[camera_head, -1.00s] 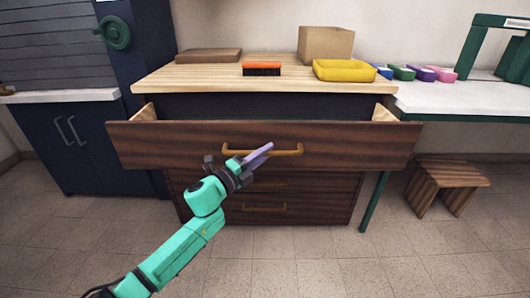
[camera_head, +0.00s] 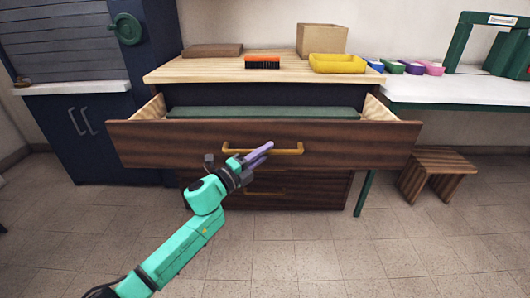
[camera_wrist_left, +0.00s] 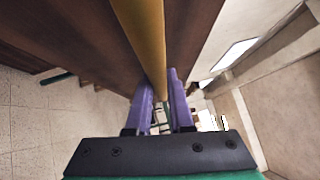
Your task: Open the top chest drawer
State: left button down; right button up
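The top chest drawer (camera_head: 190,145) is pulled out, and its dark wooden front stands well forward of the chest. A green surface shows inside it. Its brass bar handle (camera_head: 290,150) is in the middle of the front. My right gripper is not in view.
On the chest top (camera_head: 215,70) are a brown board (camera_head: 212,50), an orange brush (camera_head: 262,62), a yellow tray (camera_head: 338,64) and a cardboard box (camera_head: 321,38). A wooden stool (camera_head: 437,172) stands at right. The floor in front is clear.

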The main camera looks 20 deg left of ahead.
pick_arm(q)
jog(key=c, duration=0.8)
grip_release()
jog(key=v, duration=1.4)
jog(key=shift+s+a, duration=0.2)
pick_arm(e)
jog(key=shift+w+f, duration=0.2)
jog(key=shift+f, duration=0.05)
pick_arm(q)
jog(key=shift+f, duration=0.1)
